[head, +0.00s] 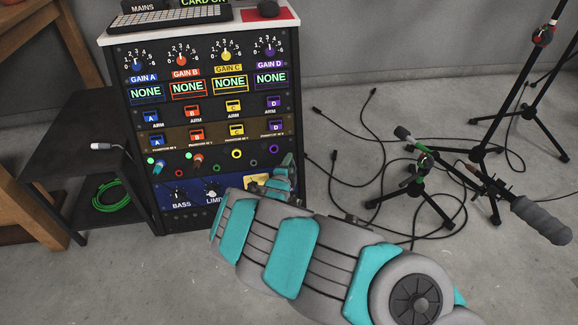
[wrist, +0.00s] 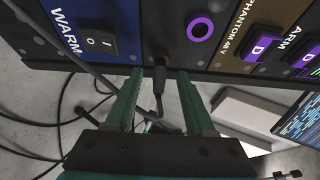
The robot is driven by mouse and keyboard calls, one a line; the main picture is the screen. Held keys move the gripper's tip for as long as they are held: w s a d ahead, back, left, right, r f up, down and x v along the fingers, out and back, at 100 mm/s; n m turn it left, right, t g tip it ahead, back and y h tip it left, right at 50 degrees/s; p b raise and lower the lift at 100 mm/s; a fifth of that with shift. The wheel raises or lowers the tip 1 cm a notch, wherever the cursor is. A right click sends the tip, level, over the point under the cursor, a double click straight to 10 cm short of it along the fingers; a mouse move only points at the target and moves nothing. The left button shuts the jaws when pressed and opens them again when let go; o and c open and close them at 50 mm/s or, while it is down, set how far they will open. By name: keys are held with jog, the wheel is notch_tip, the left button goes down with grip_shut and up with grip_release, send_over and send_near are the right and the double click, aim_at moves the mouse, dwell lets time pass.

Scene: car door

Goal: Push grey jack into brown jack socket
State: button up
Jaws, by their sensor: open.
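In the wrist view a dark grey jack (wrist: 159,78) stands against the panel near its edge, between the fingers of my gripper (wrist: 160,92). The fingers are open, one on each side, with gaps to the jack. Its tip meets the panel at a small socket with a brownish tint; the jack covers most of it, so I cannot tell how deep it sits. In the head view my gripper (head: 287,172) is at the panel's lower right, below the purple ring socket (head: 274,149), and my arm hides the jack.
The rack (head: 205,125) also holds a red jack (head: 197,162) and a yellow ring socket (head: 237,153). A pale jack (head: 103,146) lies on the black side table (head: 75,125). Cables and microphone stands (head: 415,190) cover the floor at right. A dark cable (wrist: 62,48) crosses the wrist view.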

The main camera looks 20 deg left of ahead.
jog(key=a+v, duration=0.1)
jog(key=v, duration=0.6)
jog(key=shift+s+d+p, duration=0.3)
jog(key=shift+s+d, duration=0.1)
jog(key=shift+d, duration=0.1)
jog(key=shift+r, duration=0.1)
